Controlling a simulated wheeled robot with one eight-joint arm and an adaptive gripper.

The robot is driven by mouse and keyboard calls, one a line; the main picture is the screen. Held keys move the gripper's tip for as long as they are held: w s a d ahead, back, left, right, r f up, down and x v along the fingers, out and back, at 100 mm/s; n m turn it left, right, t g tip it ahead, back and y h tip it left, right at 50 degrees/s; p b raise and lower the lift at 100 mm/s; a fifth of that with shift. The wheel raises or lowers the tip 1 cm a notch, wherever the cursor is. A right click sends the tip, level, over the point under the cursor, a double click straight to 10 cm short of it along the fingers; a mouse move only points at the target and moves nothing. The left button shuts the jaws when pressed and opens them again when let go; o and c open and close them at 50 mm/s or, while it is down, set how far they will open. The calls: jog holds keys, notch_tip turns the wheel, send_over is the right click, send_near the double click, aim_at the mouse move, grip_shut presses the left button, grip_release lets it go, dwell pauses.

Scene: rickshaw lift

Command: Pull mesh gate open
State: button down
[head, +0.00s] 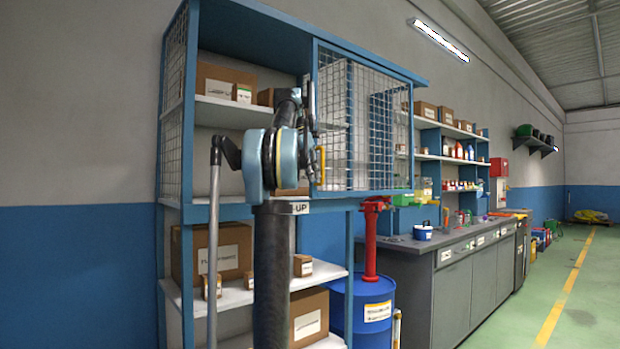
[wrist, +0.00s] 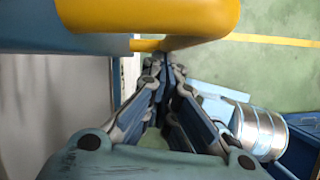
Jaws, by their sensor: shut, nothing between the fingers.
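The mesh gate (head: 362,125) is a blue-framed wire panel across the right part of the blue cabinet's front in the head view. The left part of that front is uncovered. A yellow handle (head: 322,165) shows at the gate's left edge. In the wrist view the yellow handle (wrist: 150,15) fills the top, close to the camera, beside a blue frame bar (wrist: 60,45). My gripper (wrist: 166,62) is shut and empty, its fingertips at the handle's lower edge in the picture. Whether they touch it I cannot tell. My arm hides part of the cabinet in the head view.
Shelves with cardboard boxes (head: 226,82) stand behind my arm. A blue drum (head: 362,300) with a red pump (head: 371,240) stands below the gate. A grey workbench (head: 460,285) runs to the right. The green floor (head: 560,255) farther right is free.

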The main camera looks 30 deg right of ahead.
jog(key=a+r, duration=0.7)
jog(key=r, duration=0.2)
jog(key=shift+s+a, duration=0.15)
jog(key=shift+a, duration=0.2)
jog(key=shift+r, duration=0.1)
